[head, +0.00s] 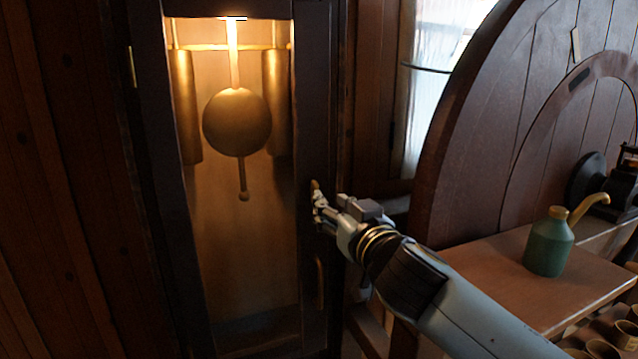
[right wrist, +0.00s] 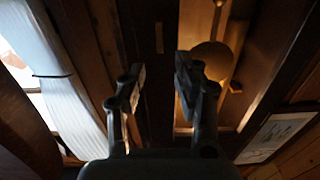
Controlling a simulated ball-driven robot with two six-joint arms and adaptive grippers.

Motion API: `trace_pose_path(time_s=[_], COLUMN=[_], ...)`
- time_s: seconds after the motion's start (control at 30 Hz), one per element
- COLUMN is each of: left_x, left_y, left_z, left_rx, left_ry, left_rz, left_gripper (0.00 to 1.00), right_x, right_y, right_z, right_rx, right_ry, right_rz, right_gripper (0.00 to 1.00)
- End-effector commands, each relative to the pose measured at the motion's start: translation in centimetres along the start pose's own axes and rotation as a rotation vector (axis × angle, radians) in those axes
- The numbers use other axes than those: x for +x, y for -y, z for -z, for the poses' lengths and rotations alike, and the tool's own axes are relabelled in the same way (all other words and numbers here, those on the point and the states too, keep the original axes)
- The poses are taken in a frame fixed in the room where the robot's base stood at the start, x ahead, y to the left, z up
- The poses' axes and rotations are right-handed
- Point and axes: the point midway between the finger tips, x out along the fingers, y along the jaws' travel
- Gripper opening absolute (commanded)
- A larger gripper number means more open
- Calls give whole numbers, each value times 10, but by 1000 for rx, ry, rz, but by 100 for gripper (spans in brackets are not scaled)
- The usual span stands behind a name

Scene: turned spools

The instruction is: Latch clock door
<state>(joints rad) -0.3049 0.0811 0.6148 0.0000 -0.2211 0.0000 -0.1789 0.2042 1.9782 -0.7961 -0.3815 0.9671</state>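The clock door (head: 313,110) is a tall dark wood frame around glass; it looks closed or nearly so, but I cannot tell if it is flush. A small brass latch piece (head: 315,186) sits on its right stile. A brass handle (head: 320,282) is lower on the stile. My right gripper (head: 317,205) is at the stile, just below the latch piece; contact is unclear. In the right wrist view its two fingers (right wrist: 161,72) are apart with nothing seen between their tips. A narrow brass strip (right wrist: 159,38), likely the handle, shows beyond them. My left gripper is out of view.
A brass pendulum (head: 237,122) and weights hang lit behind the glass. At right, a wooden bench (head: 540,300) carries a green oil can (head: 548,245), beside a large wooden wheel (head: 470,130). A curtained window (head: 430,80) is behind. Wood panelling fills the left.

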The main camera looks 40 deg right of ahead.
Motion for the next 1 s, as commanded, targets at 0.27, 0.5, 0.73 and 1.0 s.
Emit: trace_pose_path(time_s=[0.27, 0.5, 0.73, 1.0], left_x=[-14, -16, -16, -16], left_y=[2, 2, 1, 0], left_z=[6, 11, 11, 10], left_rx=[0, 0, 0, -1], left_ry=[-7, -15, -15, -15], left_rz=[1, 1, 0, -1], left_gripper=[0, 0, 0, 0], right_x=[53, 70, 70, 70], right_y=[0, 0, 0, 0], right_z=[2, 0, 0, 0], right_rx=[-1, 0, 0, 0], right_ry=[0, 1, 1, 1], right_rz=[0, 1, 1, 1], right_gripper=[32, 32, 32, 0])
